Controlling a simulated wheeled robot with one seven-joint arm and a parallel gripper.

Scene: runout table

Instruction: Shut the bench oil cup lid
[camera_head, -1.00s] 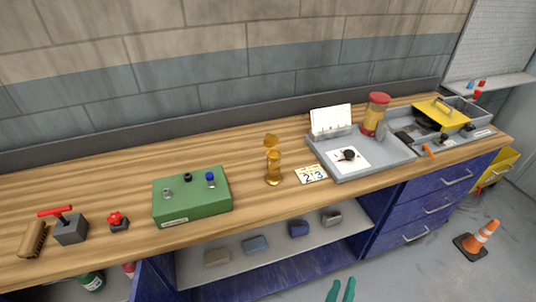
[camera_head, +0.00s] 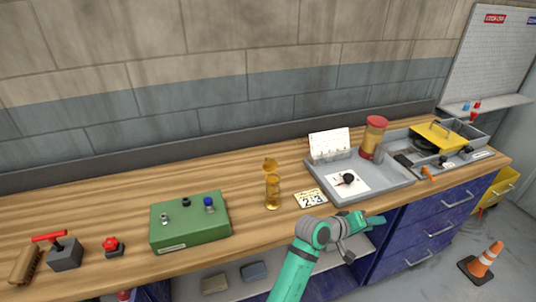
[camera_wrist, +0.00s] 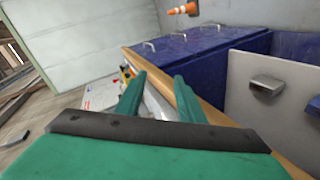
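The brass oil cup (camera_head: 272,190) stands upright on the wooden bench, left of the number card. Its lid (camera_head: 270,164) is raised, tilted open above the body. My gripper (camera_head: 375,222) is in front of the bench's front edge, to the right of and nearer than the oil cup, pointing right. In the wrist view its two green fingers (camera_wrist: 157,98) are apart with nothing held between them. The oil cup does not show in the wrist view.
A green box (camera_head: 190,222) with knobs stands left of the cup. A number card (camera_head: 311,198) and a grey tray (camera_head: 385,183) with a jar (camera_head: 373,137) lie to the right.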

